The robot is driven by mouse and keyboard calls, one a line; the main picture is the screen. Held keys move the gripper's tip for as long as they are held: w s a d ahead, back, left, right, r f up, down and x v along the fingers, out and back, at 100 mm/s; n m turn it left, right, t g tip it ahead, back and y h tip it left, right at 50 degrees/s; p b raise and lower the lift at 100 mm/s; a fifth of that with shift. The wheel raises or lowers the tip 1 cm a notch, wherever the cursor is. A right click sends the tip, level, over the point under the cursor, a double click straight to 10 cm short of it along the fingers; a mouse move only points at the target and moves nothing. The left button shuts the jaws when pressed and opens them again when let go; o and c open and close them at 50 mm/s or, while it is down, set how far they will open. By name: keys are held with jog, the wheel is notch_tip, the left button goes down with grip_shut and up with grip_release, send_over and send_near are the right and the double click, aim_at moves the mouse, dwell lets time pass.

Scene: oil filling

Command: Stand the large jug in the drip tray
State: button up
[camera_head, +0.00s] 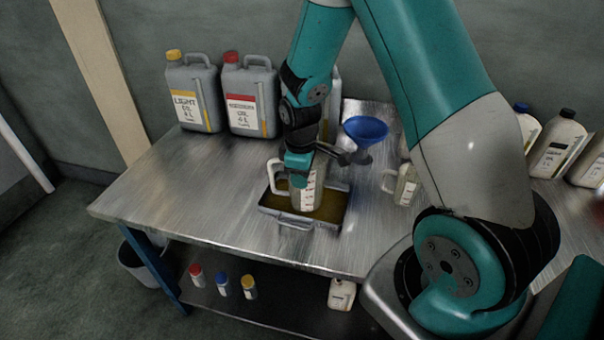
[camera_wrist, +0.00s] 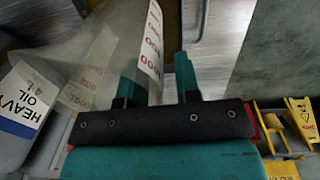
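The large jug (camera_head: 309,193), clear with a printed scale and a pale handle on its left, appears upright within the drip tray (camera_head: 343,209). The tray is a shallow metal pan with a brownish floor, near the table's front edge. My gripper (camera_head: 298,176) is at the jug's upper part and hides some of it. In the wrist view the jug wall (camera_wrist: 150,45) with red numbers lies between my spread fingers (camera_wrist: 157,75). The left finger shows through or behind the clear wall, and a gap shows beside the right finger. The jug's base contact is partly hidden.
A blue funnel (camera_head: 366,129) is right behind the tray. A smaller jug (camera_head: 405,187) stands to the right. Two grey canisters (camera_head: 194,95) (camera_head: 250,98) stand at the back left. The table's left part (camera_head: 150,195) is clear.

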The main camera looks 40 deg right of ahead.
jog(key=shift+r, duration=0.1)
notch_tip(320, 180, up, 11)
jog(key=b, duration=0.1)
jog(key=s+a+r+y, duration=0.2)
jog(key=s+a+r, duration=0.3)
jog(key=s+a, duration=0.5)
jog(key=s+a+r+y, duration=0.2)
jog(key=s+a+r, duration=0.3)
jog(key=s+a, duration=0.5)
jog(key=shift+s+a+m+y, duration=0.25)
jog(key=shift+s+m+y, duration=0.05)
jog(key=shift+s, duration=0.05)
